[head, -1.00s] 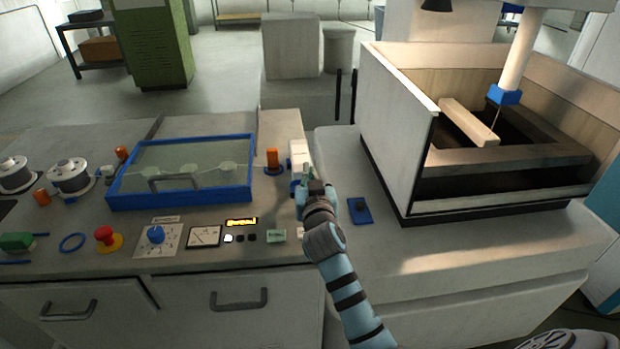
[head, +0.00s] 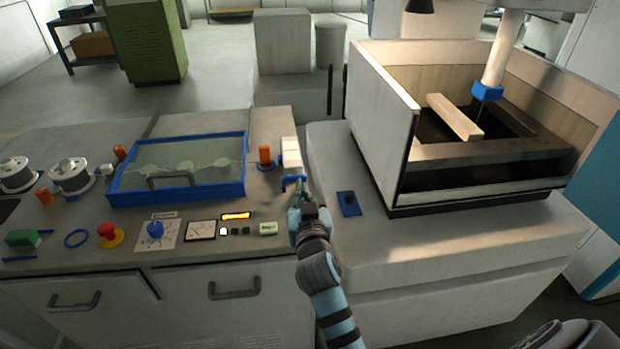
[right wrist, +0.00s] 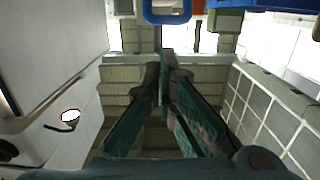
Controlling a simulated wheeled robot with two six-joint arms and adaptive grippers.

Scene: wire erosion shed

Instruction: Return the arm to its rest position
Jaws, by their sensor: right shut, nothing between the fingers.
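My right arm reaches up from the bottom of the head view. Its gripper (head: 300,190) is shut and empty at the right end of the control bench, just in front of a white block (head: 290,155) with a blue piece (head: 292,179) at its front. In the right wrist view the two fingers (right wrist: 166,60) come together with nothing between them. A blue loop (right wrist: 167,17) shows beyond the fingertips, apart from them in the picture. I cannot tell how far the gripper is from the blue piece. My left gripper is not in view.
The bench carries a blue-framed glass lid (head: 180,195), an orange knob (head: 265,155), a red stop button (head: 107,230) and a blue dial (head: 155,230). To the right stand a blue switch plate (head: 348,203) and the open-topped machine tank (head: 380,130). The ledge before the tank is clear.

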